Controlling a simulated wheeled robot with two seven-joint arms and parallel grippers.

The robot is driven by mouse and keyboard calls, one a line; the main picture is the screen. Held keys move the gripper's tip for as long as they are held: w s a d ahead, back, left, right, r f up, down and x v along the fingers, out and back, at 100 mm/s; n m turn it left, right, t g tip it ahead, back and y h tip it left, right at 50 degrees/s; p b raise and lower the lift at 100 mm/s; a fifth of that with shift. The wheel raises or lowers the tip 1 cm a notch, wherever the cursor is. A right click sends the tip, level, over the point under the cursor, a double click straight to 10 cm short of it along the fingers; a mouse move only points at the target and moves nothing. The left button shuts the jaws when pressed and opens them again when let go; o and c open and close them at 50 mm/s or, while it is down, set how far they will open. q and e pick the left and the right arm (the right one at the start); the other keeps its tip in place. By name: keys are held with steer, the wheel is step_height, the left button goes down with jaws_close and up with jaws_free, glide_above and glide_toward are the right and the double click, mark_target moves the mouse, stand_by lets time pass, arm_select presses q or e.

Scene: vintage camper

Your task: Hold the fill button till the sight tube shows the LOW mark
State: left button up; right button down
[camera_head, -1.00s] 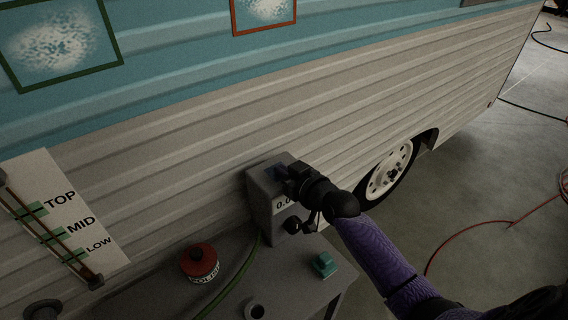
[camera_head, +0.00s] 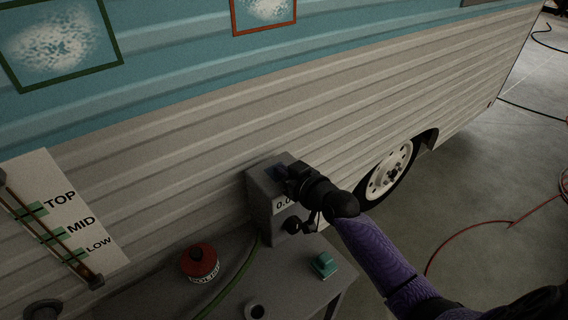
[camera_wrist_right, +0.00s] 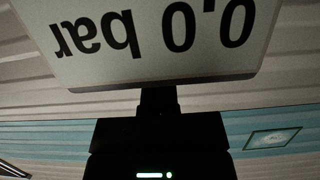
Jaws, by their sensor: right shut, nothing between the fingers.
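The sight tube (camera_head: 52,232) runs slanting down a white board with TOP, MID and LOW marks at the left of the head view. The LOW mark (camera_head: 98,243) is the lowest of them. I cannot clearly tell the liquid level in the tube. A grey box (camera_head: 262,200) with a display stands at the trailer wall; its display (camera_wrist_right: 165,40) reads 0.0 bar, upside down in the right wrist view. My right gripper (camera_head: 283,176) is shut and empty at the top of this box, over a dark blue patch. I cannot tell whether it touches a button there. My left gripper is out of view.
A grey bench (camera_head: 285,272) carries a red-topped can (camera_head: 199,262), a teal block (camera_head: 323,264) and a green hose (camera_head: 232,283). The trailer's ribbed wall (camera_head: 200,160) is close behind. A wheel (camera_head: 390,172) and a red hose (camera_head: 470,228) lie to the right.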

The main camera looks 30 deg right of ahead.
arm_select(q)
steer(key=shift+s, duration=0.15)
arm_select(e)
steer(key=shift+s+a+f, duration=0.1)
steer(key=shift+s+f, duration=0.05)
steer(key=shift+f, duration=0.3)
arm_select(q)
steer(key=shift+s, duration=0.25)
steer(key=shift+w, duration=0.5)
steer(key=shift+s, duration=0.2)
arm_select(e)
step_height(320, 180, up, 5)
steer(key=p, duration=0.4)
steer(key=shift+p, duration=0.3)
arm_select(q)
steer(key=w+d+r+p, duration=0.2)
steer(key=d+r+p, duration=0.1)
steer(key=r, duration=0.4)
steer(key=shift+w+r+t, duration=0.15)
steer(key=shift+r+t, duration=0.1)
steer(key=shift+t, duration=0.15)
arm_select(e)
steer(key=v, duration=0.9)
steer(key=shift+s, duration=0.4)
